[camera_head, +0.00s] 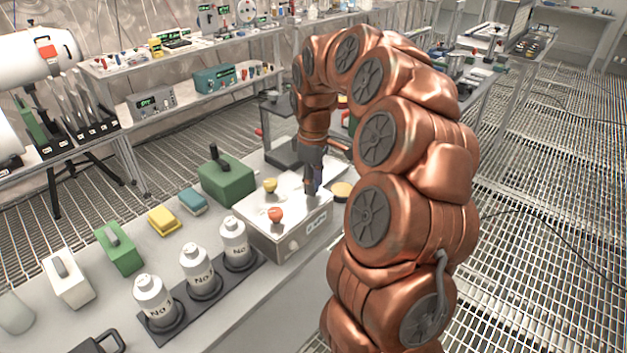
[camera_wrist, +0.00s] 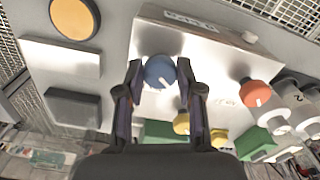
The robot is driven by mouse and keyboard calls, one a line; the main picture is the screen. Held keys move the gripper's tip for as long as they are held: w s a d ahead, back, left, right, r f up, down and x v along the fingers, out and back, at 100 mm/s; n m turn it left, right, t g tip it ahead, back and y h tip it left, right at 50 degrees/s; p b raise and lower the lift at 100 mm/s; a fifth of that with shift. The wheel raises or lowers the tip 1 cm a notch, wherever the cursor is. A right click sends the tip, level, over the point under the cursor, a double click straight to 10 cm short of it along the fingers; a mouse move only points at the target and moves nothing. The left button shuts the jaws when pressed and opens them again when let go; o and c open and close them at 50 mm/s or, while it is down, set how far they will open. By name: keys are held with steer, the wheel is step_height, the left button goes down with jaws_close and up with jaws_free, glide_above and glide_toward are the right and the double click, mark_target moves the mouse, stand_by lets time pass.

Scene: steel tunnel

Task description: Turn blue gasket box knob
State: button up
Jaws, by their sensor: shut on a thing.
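The gasket box is a pale metal box (camera_head: 283,243) on the bench in the head view, and its top fills the upper middle of the wrist view (camera_wrist: 215,60). The blue knob (camera_wrist: 160,72) has a white mark and stands on the box top. My gripper (camera_wrist: 159,75) reaches down over the box with one finger on each side of the blue knob, shut on it. In the head view my gripper (camera_head: 314,183) hides the blue knob. A yellow knob (camera_head: 270,185) and an orange knob (camera_head: 275,214) stand on the same box, beside my gripper.
White bottles labelled No (camera_head: 234,243) stand in a dark rack left of the box. A green box (camera_head: 227,180) is behind it. Free grated floor (camera_head: 560,150) lies at right.

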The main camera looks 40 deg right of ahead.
stand_by(0.5)
steer(key=o, duration=1.2)
steer(key=shift+c, duration=0.2)
step_height(320, 180, up, 12)
